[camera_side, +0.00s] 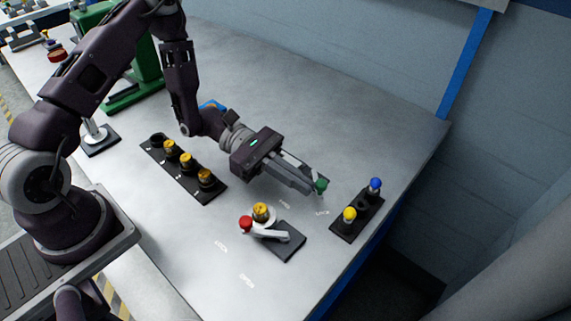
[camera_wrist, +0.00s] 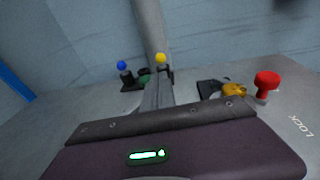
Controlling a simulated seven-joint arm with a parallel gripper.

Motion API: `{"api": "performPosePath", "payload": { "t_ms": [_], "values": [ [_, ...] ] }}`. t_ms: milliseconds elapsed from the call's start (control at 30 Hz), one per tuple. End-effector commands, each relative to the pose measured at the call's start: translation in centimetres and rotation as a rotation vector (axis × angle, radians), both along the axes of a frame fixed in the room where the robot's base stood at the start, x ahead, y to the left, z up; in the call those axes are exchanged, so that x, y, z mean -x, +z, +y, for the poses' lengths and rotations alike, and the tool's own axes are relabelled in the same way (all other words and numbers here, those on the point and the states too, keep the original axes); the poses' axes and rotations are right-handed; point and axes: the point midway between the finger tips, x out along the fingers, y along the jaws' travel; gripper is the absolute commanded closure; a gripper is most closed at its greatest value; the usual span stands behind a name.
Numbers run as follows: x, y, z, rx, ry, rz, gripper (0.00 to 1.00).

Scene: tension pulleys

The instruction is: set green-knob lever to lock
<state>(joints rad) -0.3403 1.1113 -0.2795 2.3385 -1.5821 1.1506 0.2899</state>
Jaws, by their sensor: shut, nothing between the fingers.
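The green knob (camera_side: 321,185) stands right at the tip of my gripper (camera_side: 311,189) in the side view; I cannot tell whether they touch. Its lever and base are mostly hidden behind my gripper. In the wrist view the green knob (camera_wrist: 145,80) shows partly, just beyond and left of my shut fingers (camera_wrist: 158,88). My gripper is shut with nothing between the fingers, low over the table.
A red-knob lever (camera_side: 246,222) with a yellow pulley (camera_side: 261,211) sits nearer the front. A black plate (camera_side: 356,216) with blue and yellow knobs stands to the right. A black rack (camera_side: 184,169) with yellow-topped pulleys lies left. The table (camera_side: 350,125) is bare behind.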

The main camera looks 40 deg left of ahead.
Motion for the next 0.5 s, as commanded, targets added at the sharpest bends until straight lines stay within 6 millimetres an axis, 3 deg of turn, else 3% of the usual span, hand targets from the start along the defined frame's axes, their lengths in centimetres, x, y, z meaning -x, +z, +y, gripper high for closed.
{"api": "performPosePath", "payload": {
  "t_ms": [300, 500],
  "values": [
    [0.4, 0.8, 5.3, -0.002, 0.005, -0.002, 1.00],
    [0.7, 1.1, 6.7, 0.000, 0.001, 0.000, 1.00]
  ]
}}
